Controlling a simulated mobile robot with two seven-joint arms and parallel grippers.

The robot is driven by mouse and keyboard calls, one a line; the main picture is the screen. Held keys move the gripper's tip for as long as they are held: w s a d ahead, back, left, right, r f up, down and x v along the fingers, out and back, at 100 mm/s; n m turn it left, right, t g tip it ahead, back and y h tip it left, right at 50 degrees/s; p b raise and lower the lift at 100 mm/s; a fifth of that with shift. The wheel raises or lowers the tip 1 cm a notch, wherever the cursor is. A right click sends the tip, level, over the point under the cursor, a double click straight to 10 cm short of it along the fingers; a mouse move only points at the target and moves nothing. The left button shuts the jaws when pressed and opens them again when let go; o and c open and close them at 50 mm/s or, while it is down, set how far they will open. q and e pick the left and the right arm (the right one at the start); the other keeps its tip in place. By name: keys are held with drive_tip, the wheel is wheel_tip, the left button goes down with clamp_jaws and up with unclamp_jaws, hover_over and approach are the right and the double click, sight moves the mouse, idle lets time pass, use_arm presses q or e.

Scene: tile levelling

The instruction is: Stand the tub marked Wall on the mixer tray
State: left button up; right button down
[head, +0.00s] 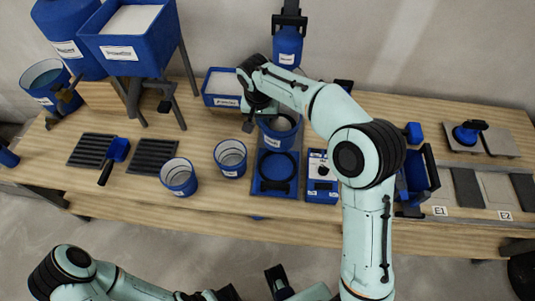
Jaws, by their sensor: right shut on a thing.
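My right gripper (262,115) is shut on the rim of a blue tub (282,124) with a grey inside. This tub is over the back part of the blue mixer tray (257,186); I cannot tell whether it touches the tray. Its label is partly hidden and too small to read, so I cannot confirm that it says Wall. Two more labelled blue tubs, one on the left (179,178) and one nearer the tray (230,158), stand on the bench. My left arm is low at the bottom left, and its fingers do not show clearly.
A blue mixer head (288,45) hangs behind the tray. A blue bin (221,88) stands left of it, and a hopper (130,38) on legs farther left. A blue-and-white box (321,178) sits right of the tray. The bench front between the tubs is clear.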

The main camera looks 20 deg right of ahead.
wheel_tip(320, 180, down, 18)
drive_tip(key=shift+r+b, duration=0.15)
drive_tip(key=shift+b, duration=0.7)
drive_tip(key=shift+f, duration=0.2)
drive_tip(key=c, duration=1.5)
unclamp_jaws()
drive_tip(key=shift+s, duration=0.1)
drive_tip(key=shift+o, duration=1.1)
